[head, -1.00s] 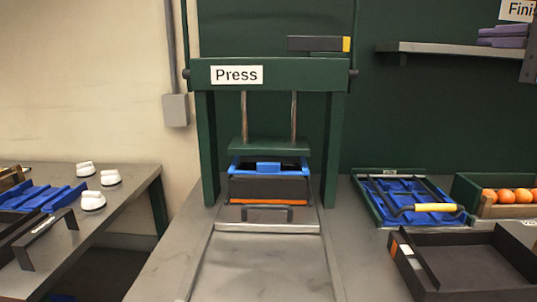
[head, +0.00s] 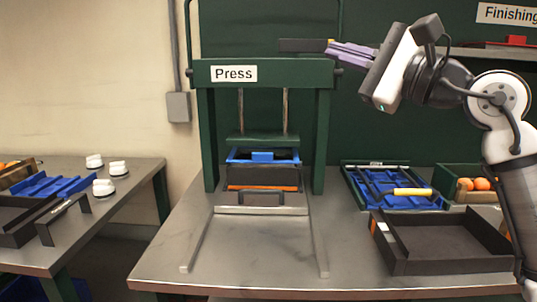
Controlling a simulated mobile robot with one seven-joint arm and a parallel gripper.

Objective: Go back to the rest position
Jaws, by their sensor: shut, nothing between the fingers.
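My gripper (head: 334,49) is at the upper right of the press, with its purple fingers together, empty, and pointing left. The fingertips overlap the yellow-tipped end of the press's dark lever (head: 302,45) in the picture; I cannot tell whether they touch it. My arm rises at the right edge and bends left to the gripper. The green press (head: 266,70) stands on the table. A dark tray with a blue insert (head: 262,156) sits under its raised plate, on the rails.
At right on the table are a green-edged blue tray with a yellow-handled tool (head: 412,191), an empty black tray (head: 440,240) and a crate with oranges (head: 482,184). A left table (head: 112,200) holds white knobs and blue and black trays. The table front is clear.

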